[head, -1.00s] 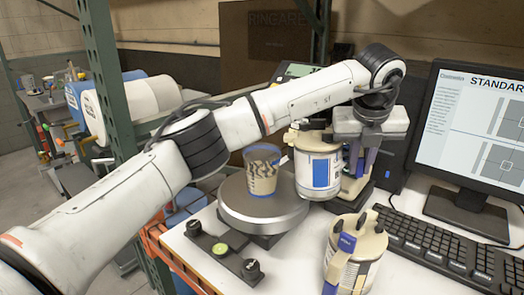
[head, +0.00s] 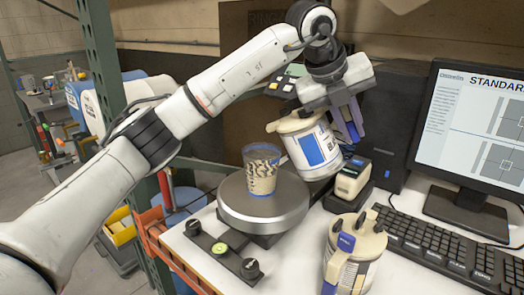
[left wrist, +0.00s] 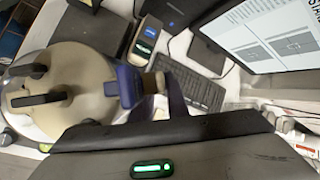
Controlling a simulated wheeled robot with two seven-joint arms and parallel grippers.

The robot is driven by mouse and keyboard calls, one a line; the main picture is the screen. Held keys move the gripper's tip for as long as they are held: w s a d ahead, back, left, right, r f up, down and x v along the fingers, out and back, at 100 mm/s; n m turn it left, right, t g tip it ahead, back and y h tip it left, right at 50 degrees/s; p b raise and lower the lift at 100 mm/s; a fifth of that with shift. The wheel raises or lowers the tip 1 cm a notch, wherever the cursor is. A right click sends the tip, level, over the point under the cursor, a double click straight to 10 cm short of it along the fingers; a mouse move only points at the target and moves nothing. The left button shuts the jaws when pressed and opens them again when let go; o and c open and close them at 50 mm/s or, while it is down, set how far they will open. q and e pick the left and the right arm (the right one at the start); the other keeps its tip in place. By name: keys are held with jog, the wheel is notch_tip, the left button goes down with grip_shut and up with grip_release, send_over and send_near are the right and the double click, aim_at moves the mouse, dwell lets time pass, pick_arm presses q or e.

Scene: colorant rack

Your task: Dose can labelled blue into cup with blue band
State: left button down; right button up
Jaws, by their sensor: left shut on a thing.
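My left gripper (head: 350,118) is shut on the handle of a white can (head: 318,150) with a beige lid and a blue label patch. The can is held up, tilted, to the right of the cup, its lid leaning left. In the left wrist view the can's lid and dark knobs (left wrist: 60,90) fill the left side, with the blue and beige handle near its middle. A clear cup (head: 261,172) with a blue band and dark markings stands upright on the round metal scale plate (head: 235,212). The cup's contents cannot be told. My right gripper is not in view.
A second beige-lidded can (head: 355,250) with a blue handle piece stands at the front. A small beige-and-black device (head: 352,180) is behind it. A keyboard (head: 440,240) and monitor (head: 470,150) take up the right. A green rack post (head: 108,80) stands left.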

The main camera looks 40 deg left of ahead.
pick_arm(q)
jog(key=shift+a+r, duration=0.1)
jog(key=shift+r, duration=0.1)
jog(key=shift+s+a+r, duration=0.1)
jog(key=shift+a+r, duration=0.05)
jog(key=shift+r, duration=0.1)
jog(key=shift+a+r, duration=0.15)
jog(key=shift+r, duration=0.05)
jog(key=shift+r+h, duration=0.15)
jog(key=shift+h, duration=0.15)
